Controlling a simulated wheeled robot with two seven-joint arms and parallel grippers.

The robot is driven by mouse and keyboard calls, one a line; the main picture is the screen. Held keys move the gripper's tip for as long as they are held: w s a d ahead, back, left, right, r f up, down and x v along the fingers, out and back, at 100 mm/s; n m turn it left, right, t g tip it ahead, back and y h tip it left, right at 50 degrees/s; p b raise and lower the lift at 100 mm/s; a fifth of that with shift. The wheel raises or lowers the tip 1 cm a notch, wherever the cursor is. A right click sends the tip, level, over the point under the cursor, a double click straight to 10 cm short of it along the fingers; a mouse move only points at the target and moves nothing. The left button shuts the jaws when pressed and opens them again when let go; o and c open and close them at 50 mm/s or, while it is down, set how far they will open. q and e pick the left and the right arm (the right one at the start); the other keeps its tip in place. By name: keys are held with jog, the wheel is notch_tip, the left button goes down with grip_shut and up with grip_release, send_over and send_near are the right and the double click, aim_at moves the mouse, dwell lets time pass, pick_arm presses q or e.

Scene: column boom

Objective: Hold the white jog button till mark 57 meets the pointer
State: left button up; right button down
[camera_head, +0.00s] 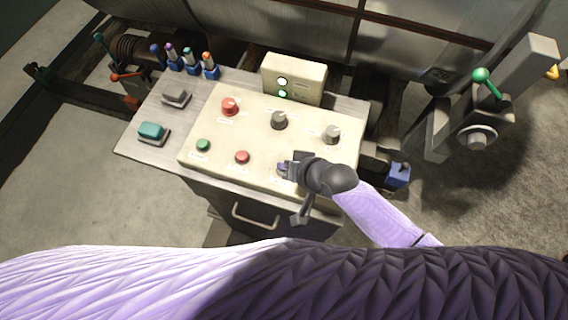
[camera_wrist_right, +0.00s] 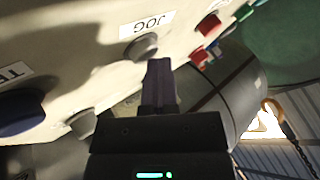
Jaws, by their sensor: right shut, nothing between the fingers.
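The jog button (camera_wrist_right: 140,47), greyish in shadow, sits on the panel under a white JOG label (camera_wrist_right: 148,23) in the right wrist view. My right gripper (camera_wrist_right: 158,64) is shut and empty, with its fingertips close beside the button. I cannot tell whether they touch it. In the head view the right gripper (camera_head: 284,168) is over the front right part of the cream control panel (camera_head: 255,130) and hides most of the button spot. No mark 57 or pointer can be made out in either view. My left gripper is not in view.
The panel carries a red knob (camera_head: 230,106), a dark knob (camera_head: 279,120), a grey knob (camera_head: 332,134), a green button (camera_head: 203,145) and a red button (camera_head: 242,157). A blue block (camera_head: 398,174) is at the right.

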dwell(0.9)
dwell(0.8)
jog(key=shift+r+p, duration=1)
jog(key=shift+p, duration=0.05)
notch_tip(320, 180, up, 5)
jog(key=p, duration=0.5)
